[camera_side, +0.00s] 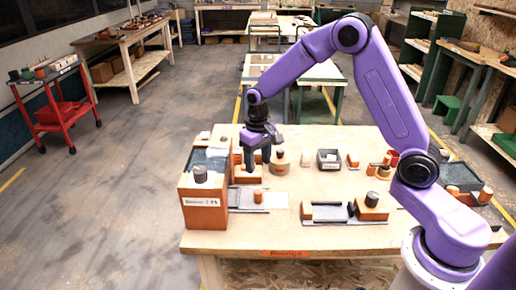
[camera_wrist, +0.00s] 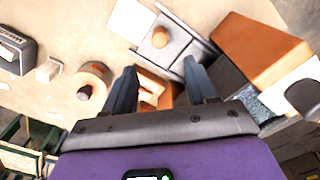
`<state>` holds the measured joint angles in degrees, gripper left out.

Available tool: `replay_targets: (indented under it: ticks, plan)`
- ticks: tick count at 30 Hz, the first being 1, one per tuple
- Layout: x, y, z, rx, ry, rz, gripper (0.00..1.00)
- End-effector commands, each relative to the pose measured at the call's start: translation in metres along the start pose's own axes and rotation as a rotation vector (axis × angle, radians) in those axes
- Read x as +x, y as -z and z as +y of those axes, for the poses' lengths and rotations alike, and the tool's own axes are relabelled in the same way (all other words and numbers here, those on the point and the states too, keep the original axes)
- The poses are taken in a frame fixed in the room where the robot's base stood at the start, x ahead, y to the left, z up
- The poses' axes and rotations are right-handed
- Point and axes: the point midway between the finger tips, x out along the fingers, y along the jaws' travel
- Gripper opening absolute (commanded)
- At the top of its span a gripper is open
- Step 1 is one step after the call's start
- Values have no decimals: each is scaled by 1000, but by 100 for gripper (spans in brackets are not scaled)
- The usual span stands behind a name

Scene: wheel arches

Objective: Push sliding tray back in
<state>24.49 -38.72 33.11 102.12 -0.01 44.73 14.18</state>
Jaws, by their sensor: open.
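The sliding tray (camera_side: 240,196) is a flat grey tray with an orange knob (camera_side: 258,196); it sticks out to the right of an orange box (camera_side: 204,215) with a white label. In the wrist view the tray (camera_wrist: 185,43) and its knob (camera_wrist: 160,37) show beyond the fingers, beside the orange box (camera_wrist: 262,45). My gripper (camera_side: 258,160) is open and points down, behind the tray in the side view and apart from the knob. In the wrist view my gripper (camera_wrist: 160,80) has an orange open-topped block (camera_wrist: 152,84) between and beneath its fingers; I cannot tell whether they touch it.
A round orange piece (camera_side: 279,163) and a dark grey bin (camera_side: 328,160) stand right of my gripper. A slide fixture with orange blocks (camera_side: 370,207) lies at the front right. Bare table (camera_side: 240,232) is free in front of the tray.

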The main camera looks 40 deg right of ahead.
Motion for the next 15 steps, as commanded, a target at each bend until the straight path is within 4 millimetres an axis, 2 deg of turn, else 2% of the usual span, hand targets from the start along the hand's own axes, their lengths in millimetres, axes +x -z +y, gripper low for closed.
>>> replay_targets:
  ticks: [1,6,15]
  plan:
    - [-10,0,0,0,1,4,57]
    - [-31,1,0,0,1,3,57]
    - [-40,0,0,0,0,0,57]
